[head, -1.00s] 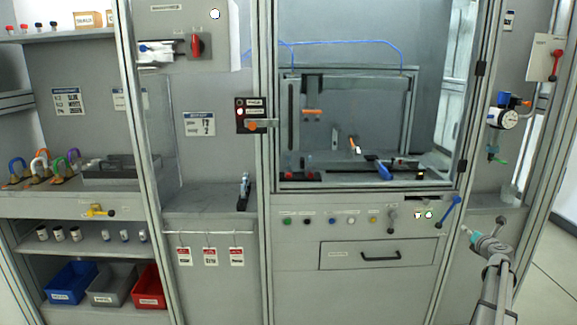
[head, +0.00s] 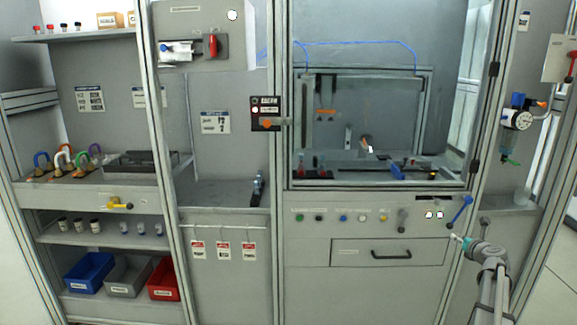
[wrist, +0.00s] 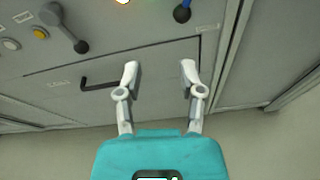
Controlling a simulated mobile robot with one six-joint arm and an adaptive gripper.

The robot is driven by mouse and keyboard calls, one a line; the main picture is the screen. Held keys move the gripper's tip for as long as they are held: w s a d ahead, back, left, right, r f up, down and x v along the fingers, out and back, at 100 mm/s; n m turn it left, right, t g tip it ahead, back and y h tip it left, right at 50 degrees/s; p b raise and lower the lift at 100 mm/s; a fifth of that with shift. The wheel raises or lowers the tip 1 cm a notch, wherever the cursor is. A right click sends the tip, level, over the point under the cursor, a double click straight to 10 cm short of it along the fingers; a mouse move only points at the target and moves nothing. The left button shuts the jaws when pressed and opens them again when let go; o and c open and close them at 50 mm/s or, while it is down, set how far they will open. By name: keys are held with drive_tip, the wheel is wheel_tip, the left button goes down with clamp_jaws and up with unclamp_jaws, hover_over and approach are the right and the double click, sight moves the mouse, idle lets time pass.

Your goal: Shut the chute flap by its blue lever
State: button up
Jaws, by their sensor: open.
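The blue lever (head: 460,209) sticks out at a slant at the right end of the front panel, below the glazed cell. My gripper (head: 457,238) is just below the lever in the head view. In the wrist view my gripper (wrist: 159,73) is open and empty, its fingers apart below the knob and not touching it.
A drawer with a black handle (head: 391,255) is left of my gripper. A grey lever (head: 402,217) and several coloured buttons sit on the panel. An upright frame post (head: 470,165) stands close to the blue lever. Floor is free at the right.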

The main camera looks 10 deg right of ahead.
drive_tip(key=w+a+f+n+g+y, duration=0.1)
drive_tip(key=a+f+n+g+y, duration=0.25)
drive_tip(key=a+n, duration=1)
drive_tip(key=a+f+n+g+y, duration=0.3)
drive_tip(key=a+f+n, duration=0.25)
drive_tip(key=a, duration=1.55)
drive_tip(key=s+a+f+n+g+h, duration=0.2)
drive_tip(key=s+a+f+n+g, duration=0.15)
drive_tip(key=s+a+n, duration=0.75)
drive_tip(key=s+a+f+n+g+h, duration=0.2)
drive_tip(key=s+a+n+g, duration=0.3)
drive_tip(key=s+a+n, duration=0.5)
wheel_tip(320, 180, up, 27)
drive_tip(key=w+a+p, duration=0.1)
drive_tip(key=w+p, duration=0.1)
drive_tip(key=p, duration=2.4)
drive_tip(key=shift+a+f, duration=0.2)
drive_tip(key=shift+a, duration=0.15)
drive_tip(key=shift+d+y, duration=0.1)
drive_tip(key=shift+y, duration=0.15)
